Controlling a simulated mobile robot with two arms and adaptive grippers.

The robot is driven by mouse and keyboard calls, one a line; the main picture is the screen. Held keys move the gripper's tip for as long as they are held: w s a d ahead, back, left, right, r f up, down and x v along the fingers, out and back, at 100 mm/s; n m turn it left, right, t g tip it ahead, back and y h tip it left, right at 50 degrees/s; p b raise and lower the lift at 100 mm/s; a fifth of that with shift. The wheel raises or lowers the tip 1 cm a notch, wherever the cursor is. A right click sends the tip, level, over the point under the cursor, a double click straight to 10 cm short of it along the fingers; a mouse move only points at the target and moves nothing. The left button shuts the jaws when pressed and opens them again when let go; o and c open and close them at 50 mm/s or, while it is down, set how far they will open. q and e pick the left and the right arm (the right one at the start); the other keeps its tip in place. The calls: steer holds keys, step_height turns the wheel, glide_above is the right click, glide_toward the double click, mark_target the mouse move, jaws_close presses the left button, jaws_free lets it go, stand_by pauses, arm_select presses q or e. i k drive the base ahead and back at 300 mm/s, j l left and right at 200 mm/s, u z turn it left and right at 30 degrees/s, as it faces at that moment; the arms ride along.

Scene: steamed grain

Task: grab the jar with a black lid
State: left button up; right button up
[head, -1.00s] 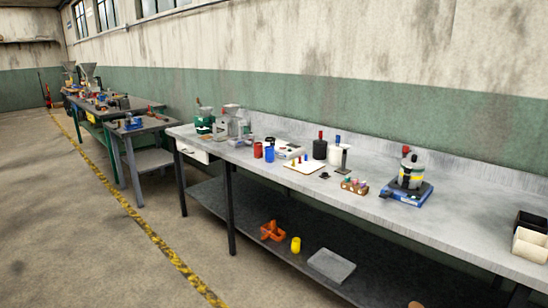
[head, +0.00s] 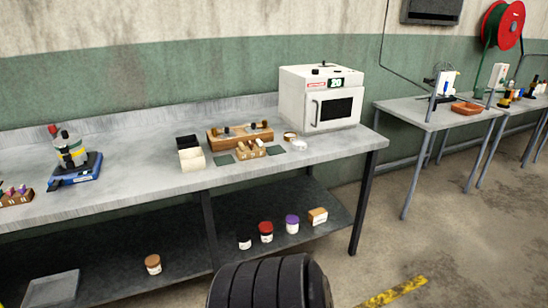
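A small jar with a black lid (head: 245,243) stands upright on the dark lower shelf of the long grey workbench. It is at the left end of a short row, just left of a jar with a red lid (head: 266,231) and a jar with a purple lid (head: 292,223). A jar with a brown lid (head: 153,264) stands apart to the left on the same shelf. A black ribbed arm part of mine shows at the bottom middle, below the black-lidded jar. Neither gripper is in view.
The bench top (head: 130,185) is above the shelf, with a dark leg (head: 209,232) left of the jars and another (head: 363,215) to the right. A white oven (head: 308,98) is on top. Floor at right is open.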

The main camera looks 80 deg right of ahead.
mark_target(242, 245)
steer(key=z, duration=2.45)
steer(key=i+l+u, duration=0.15)
steer(key=u, duration=0.35)
steer(key=i+l+u, duration=0.1)
steer(key=l+u, duration=0.2)
steer(key=u, duration=0.2)
